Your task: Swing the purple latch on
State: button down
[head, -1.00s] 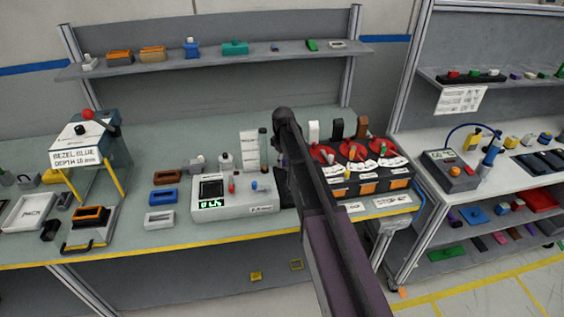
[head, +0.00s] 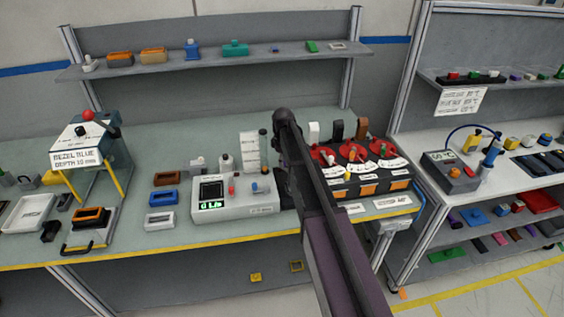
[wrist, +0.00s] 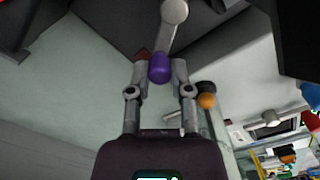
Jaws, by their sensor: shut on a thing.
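The purple latch (wrist: 160,68) shows in the wrist view as a rounded purple knob on the end of a grey lever arm (wrist: 172,25). My gripper (wrist: 160,75) has one finger on each side of the knob and is shut on it. The lever runs from the knob up to a round grey end near the top of the picture. In the head view my own arm covers the latch and most of my gripper, beside the dark module with red dials (head: 352,152).
A grey tester with a lit display (head: 230,197) stands left of my arm on the bench. Upright levers (head: 337,130) rise from the dial module close on the right. A shelf (head: 215,60) spans the back.

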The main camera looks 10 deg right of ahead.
jog(key=shift+w+d, duration=0.1)
jog(key=m, duration=0.2)
jog(key=d+m, duration=0.1)
jog(key=shift+w, duration=0.25)
jog(key=shift+w+d+m, duration=0.1)
jog(key=shift+d+m, duration=0.3)
jog(key=shift+m, duration=0.65)
jog(key=shift+d+m, duration=0.4)
jog(key=shift+m, duration=0.65)
jog(key=c, duration=0.5)
grip_release()
jog(key=shift+c, duration=0.2)
jog(key=shift+r, duration=0.1)
